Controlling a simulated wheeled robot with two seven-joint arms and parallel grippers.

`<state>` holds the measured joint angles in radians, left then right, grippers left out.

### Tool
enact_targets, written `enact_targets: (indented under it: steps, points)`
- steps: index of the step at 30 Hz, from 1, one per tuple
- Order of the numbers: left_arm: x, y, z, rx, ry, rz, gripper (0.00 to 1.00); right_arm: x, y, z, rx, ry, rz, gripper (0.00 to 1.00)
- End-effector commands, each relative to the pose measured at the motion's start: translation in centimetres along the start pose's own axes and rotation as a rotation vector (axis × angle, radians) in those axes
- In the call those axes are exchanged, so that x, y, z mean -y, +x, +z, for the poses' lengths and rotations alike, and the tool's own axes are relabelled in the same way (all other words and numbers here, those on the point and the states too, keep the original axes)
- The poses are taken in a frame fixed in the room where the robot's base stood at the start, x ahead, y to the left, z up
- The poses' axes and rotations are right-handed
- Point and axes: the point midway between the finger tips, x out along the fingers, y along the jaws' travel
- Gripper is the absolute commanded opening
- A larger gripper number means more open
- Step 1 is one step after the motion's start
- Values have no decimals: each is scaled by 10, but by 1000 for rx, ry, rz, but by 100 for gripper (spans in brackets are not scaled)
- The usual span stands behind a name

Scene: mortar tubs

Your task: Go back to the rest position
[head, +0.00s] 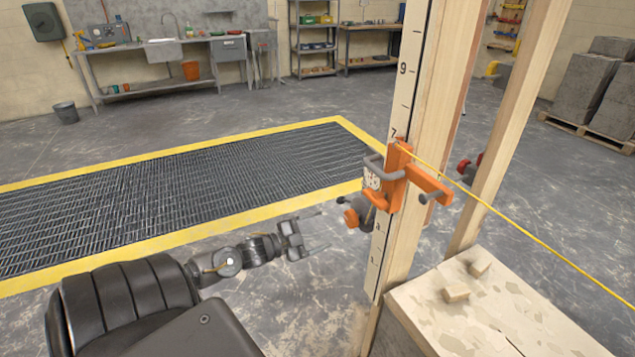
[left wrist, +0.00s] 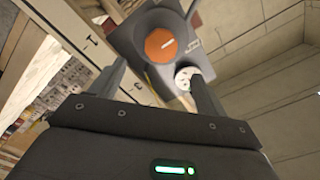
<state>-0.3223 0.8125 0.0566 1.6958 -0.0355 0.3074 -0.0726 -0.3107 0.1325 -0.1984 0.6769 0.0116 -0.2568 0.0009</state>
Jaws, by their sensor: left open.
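My left gripper (head: 316,230) is in the lower middle of the head view, its two fingers apart with nothing between them. It is just left of an orange line clamp (head: 402,180) on an upright wooden post (head: 428,110), with a gap between them. The clamp has a grey handle and an orange-red knob. A taut yellow string (head: 530,235) runs from it to the lower right. In the left wrist view an orange knob (left wrist: 160,45) on a grey plate shows beyond my open fingers (left wrist: 160,85). My right gripper is not in view.
A block structure (head: 480,310) with wood scraps on top stands at the lower right. A second post (head: 510,120) is behind the first. A yellow-edged floor grating (head: 200,185) lies at left. A workbench (head: 160,55), shelves and stacked blocks (head: 595,85) stand at the back.

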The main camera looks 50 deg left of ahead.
Motion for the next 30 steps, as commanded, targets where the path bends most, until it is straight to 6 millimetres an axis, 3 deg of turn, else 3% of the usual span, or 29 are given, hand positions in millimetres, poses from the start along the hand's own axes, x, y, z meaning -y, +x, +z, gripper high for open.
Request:
enact_targets:
  steps: [23, 26, 30]
  points:
    - [0, 0, 4, 23, -7, 1, 76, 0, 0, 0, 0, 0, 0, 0]
    - [-4, -7, 36, 122, -18, 7, 76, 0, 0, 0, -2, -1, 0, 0]
    - [-39, -39, 113, 356, -83, 28, 76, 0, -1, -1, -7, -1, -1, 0]
